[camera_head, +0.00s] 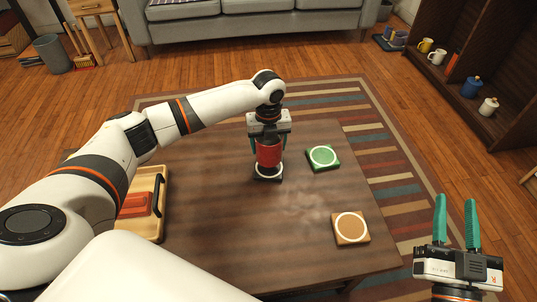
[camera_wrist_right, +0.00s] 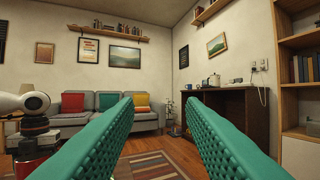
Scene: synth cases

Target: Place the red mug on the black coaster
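The red mug (camera_head: 268,154) is upright over the black coaster (camera_head: 268,178), whose white ring shows around the mug's base. I cannot tell whether the mug rests on it or hangs just above. My left gripper (camera_head: 269,143) points down with one teal finger on each side of the mug, seemingly closed on it. My right gripper (camera_head: 457,221) is open and empty off the table's right side. Its two spread fingers also fill the right wrist view (camera_wrist_right: 168,125).
A green coaster (camera_head: 323,157) and a brown coaster (camera_head: 350,228) lie to the right on the wooden table (camera_head: 225,225). A wooden tray (camera_head: 154,230) with a red object (camera_head: 136,205) is at left, partly behind my arm. The table's middle front is clear.

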